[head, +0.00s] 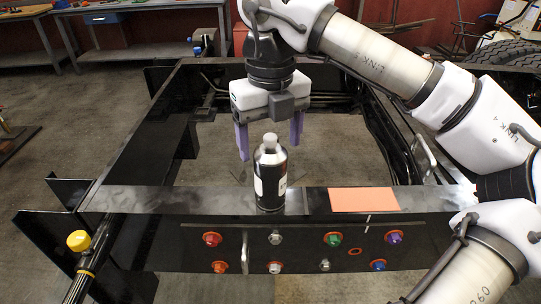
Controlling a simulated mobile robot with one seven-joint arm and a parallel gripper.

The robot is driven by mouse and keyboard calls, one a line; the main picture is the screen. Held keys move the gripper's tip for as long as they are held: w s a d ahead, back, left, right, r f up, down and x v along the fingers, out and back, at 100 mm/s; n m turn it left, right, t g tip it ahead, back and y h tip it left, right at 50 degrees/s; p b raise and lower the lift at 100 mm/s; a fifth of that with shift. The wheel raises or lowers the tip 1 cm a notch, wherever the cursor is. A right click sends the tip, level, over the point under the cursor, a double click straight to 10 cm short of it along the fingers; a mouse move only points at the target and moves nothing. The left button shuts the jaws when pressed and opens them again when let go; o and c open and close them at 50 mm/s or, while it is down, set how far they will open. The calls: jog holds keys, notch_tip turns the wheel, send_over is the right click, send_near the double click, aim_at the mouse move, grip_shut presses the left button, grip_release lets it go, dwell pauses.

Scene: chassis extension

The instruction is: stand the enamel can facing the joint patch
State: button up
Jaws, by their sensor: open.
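The enamel can (270,175) is a dark bottle-shaped can with a grey cap and a white label at its left side. It stands upright on the black chassis beam, left of the joint patch. The joint patch (363,199) is a flat orange-pink rectangle on the same beam. My gripper (270,145) is open, with two purple fingers pointing down, one to each side of the can's top in the picture. The fingers look to be behind the can, over the frame's opening. Whether they touch the can cannot be told.
The black chassis beam (135,199) runs across the front, with several coloured fittings on its face. A yellow-capped rod (79,241) stands at the left. Workbenches are at the back left and a tire (502,52) at the back right. The beam left of the can is clear.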

notch_tip(320, 180, up, 8)
jog(key=shift+f, duration=0.25)
dwell(2.1)
